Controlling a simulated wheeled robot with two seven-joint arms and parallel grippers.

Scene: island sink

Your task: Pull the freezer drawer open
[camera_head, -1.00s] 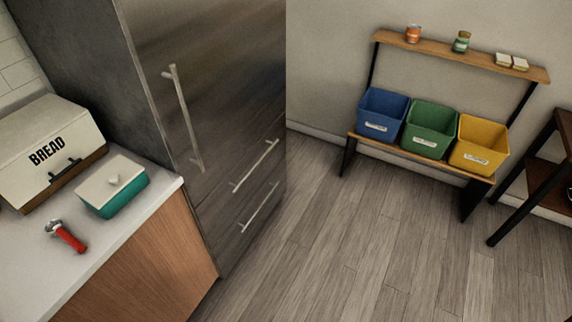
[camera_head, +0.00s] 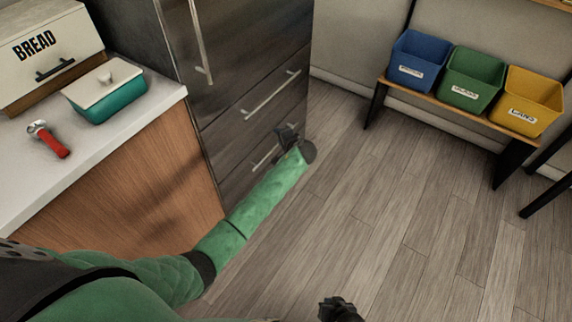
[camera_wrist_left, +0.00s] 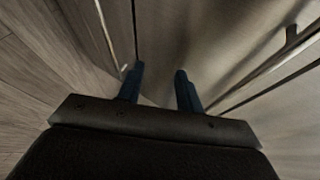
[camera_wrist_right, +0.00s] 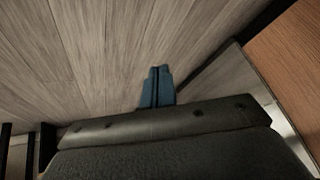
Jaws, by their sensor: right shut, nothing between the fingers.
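The steel fridge (camera_head: 240,50) has a tall door handle and two drawers below it. The upper drawer has a slanted bar handle (camera_head: 270,96); the lower drawer handle (camera_head: 262,158) is partly hidden by my left gripper. My left gripper (camera_head: 287,132) is in front of the drawer fronts, near the lower handle. In the left wrist view its fingers (camera_wrist_left: 160,80) are apart and empty, with a handle bar (camera_wrist_left: 265,75) to their right and another bar (camera_wrist_left: 106,38) to their left. My right gripper (camera_head: 338,308) is low at the bottom edge, its fingers (camera_wrist_right: 157,88) together over the floor.
A counter (camera_head: 130,125) stands left of the fridge with a bread box (camera_head: 50,45), a teal dish (camera_head: 110,95) and a red-handled tool (camera_head: 48,140). A rack with blue, green and yellow bins (camera_head: 420,60) stands right. The floor (camera_head: 390,200) before the drawers is clear.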

